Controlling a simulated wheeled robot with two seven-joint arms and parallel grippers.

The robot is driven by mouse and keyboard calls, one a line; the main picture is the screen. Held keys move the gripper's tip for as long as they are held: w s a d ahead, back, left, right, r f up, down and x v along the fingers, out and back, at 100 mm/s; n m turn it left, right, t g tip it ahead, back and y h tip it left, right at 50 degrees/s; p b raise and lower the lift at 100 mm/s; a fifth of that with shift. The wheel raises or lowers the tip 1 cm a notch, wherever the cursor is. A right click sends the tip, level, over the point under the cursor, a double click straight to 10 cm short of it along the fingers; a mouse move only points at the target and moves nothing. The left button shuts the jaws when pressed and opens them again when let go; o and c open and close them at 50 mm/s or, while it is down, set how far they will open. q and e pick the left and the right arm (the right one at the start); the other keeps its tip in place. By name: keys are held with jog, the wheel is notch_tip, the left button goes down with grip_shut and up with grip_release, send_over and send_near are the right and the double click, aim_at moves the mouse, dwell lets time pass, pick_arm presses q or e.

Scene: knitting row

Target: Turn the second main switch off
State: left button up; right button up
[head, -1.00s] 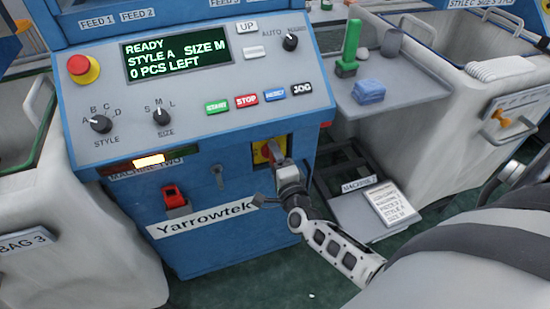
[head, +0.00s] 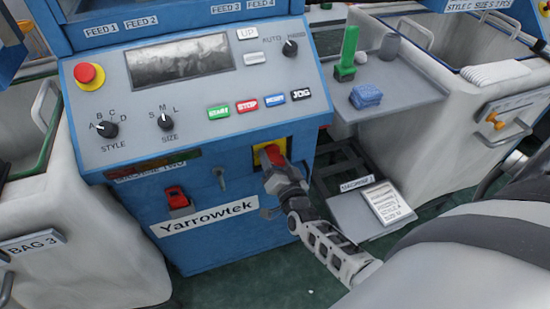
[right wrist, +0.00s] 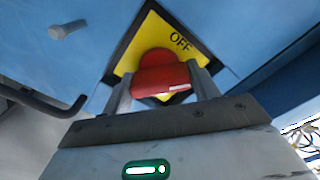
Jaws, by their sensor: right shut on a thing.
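The main switch of the machine marked "MACHINE TWO" is a red rotary handle (head: 272,153) on a yellow plate (head: 258,160), low on the right of the blue front. My right gripper (head: 276,168) reaches it from below right. In the right wrist view the two fingers of my right gripper (right wrist: 163,88) are shut on either side of the red handle (right wrist: 160,77). The word "OFF" shows on the yellow plate (right wrist: 180,42), above right of the handle. My left gripper is not in view.
A red emergency button (head: 88,76), knobs and coloured buttons sit on the grey panel above. A red-and-black part (head: 177,197) and a small lever (head: 219,178) are left of the switch. A grey shelf (head: 405,100) with a blue sponge (head: 366,96) stands right.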

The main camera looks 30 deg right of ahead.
jog(key=n, duration=0.3)
jog(key=shift+n+p, duration=0.35)
jog(key=shift+n, duration=0.05)
jog(key=n, duration=0.2)
jog(key=shift+n, duration=1.2)
jog(key=o, duration=0.7)
jog(key=shift+p, duration=0.3)
